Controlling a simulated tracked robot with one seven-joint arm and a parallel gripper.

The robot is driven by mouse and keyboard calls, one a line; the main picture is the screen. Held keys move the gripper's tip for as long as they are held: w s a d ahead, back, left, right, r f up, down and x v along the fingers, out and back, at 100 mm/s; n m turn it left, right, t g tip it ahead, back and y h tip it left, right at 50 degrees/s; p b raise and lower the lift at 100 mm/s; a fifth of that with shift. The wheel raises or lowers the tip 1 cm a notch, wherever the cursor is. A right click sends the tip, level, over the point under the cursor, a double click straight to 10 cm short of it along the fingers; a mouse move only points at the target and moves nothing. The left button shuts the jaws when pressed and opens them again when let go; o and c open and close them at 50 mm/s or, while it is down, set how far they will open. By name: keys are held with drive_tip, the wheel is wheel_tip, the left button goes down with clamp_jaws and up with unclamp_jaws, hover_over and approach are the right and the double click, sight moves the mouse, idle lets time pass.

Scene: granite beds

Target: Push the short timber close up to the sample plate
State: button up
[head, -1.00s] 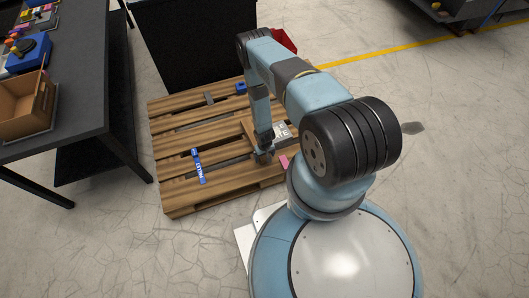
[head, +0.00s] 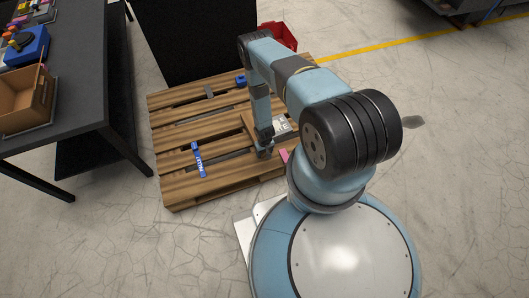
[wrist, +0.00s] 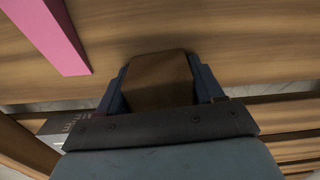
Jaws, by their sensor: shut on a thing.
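My gripper (wrist: 162,88) is shut on a brown wooden block (wrist: 158,80), which shows between its two blue fingers in the wrist view and looks like the short timber. In the head view my gripper (head: 265,152) is low over the pallet, just on the near side of the sample plate (head: 283,126), a pale grey plate with dark markings. The plate's edge also shows at the lower left of the wrist view (wrist: 78,124), partly hidden by my gripper. I cannot tell whether the block touches the plate or the pallet.
A pink bar (wrist: 50,32) lies on the wooden pallet (head: 178,189) beside my gripper. A brown strip (head: 248,124) lies left of the plate. A blue labelled bar (head: 198,160) lies farther left. A red bin (head: 283,36) stands behind; a dark table (head: 88,115) is left.

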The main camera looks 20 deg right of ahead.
drive_tip(key=c, duration=0.7)
drive_tip(key=o, duration=1.4)
drive_tip(key=shift+r, duration=0.1)
wheel_tip(320, 180, up, 14)
drive_tip(key=shift+f, duration=0.25)
drive_tip(key=shift+w, duration=0.1)
